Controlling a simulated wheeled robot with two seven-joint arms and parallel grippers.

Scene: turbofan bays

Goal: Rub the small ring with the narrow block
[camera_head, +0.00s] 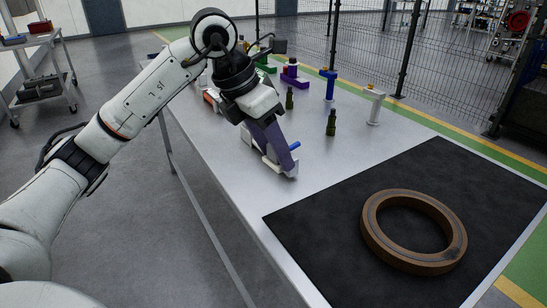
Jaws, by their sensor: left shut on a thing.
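A brown ring (373,236) lies flat on the black mat (310,222) at the right front of the table. It has a grey band around its top face and a dark patch on its right side. A long, narrow dark purple block (273,137) hangs tilted from my left gripper (262,112), which is shut on it. The block's lower end is close to the tabletop, left of the mat; I cannot tell if it touches. The gripper and block are well apart from the ring. My right gripper is not in view.
A white and blue item (256,146) is partly hidden behind the block. Dark green bottle-like items (331,122), a blue post (329,86) and a white post (375,106) stand on the grey table (310,155). Purple and green parts (292,78) lie farther back. The mat around the ring is clear.

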